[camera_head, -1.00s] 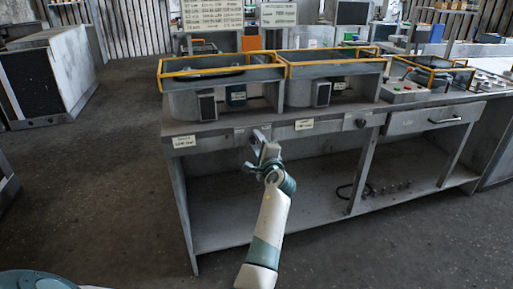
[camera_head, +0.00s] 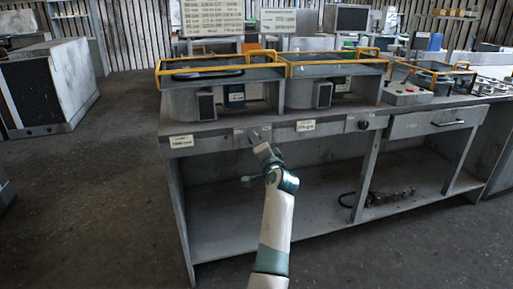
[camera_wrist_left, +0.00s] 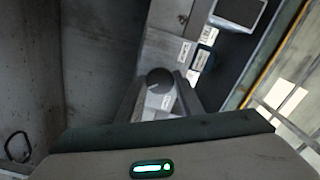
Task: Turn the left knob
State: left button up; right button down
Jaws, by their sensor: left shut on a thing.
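The left knob is a dark round knob (camera_wrist_left: 159,77) on the grey front panel of the bench, seen in the left wrist view between my two fingertips. My left gripper (camera_head: 256,136) reaches the panel in the head view, and its fingers (camera_wrist_left: 158,94) are shut on the knob's sides. In the head view the gripper mostly hides this knob. The right knob (camera_head: 363,125) is dark and round, farther right on the same panel, with nothing touching it. My right gripper is out of view.
The bench (camera_head: 225,143) carries two yellow-railed housings (camera_head: 222,73) and (camera_head: 335,69) above the panel. White labels (camera_head: 181,141) and (camera_head: 306,125) are on the panel edge. A drawer (camera_head: 438,122) is to the right. Below is an open shelf (camera_head: 300,215); the floor at left is clear.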

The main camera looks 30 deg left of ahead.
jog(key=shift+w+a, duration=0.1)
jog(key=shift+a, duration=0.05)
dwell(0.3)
pick_arm(q)
jog(key=o, duration=1.1)
jog(key=shift+c, duration=0.2)
